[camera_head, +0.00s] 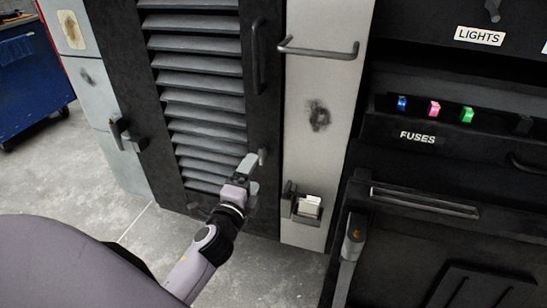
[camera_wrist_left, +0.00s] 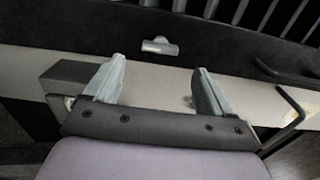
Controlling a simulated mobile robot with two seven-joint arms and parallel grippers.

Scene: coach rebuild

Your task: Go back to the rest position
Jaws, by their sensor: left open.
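My left arm reaches in from the lower left of the head view. Its left gripper (camera_head: 255,163) is in front of the lower right part of the black louvred door (camera_head: 262,120). In the left wrist view the left gripper (camera_wrist_left: 157,88) shows two grey fingers well apart, with nothing between them. A small grey latch knob (camera_wrist_left: 160,46) on the dark door frame lies beyond the fingertips. In the head view the gripper covers part of the door there, and I cannot tell whether it touches. My right gripper is not in view.
A pale panel (camera_head: 318,150) with a bar handle (camera_head: 318,49) and a small box holder (camera_head: 308,208) stands right of the door. Coloured fuses (camera_head: 434,108) sit on a black cabinet further right. A blue cart (camera_head: 35,75) stands far left. The grey floor is open at left.

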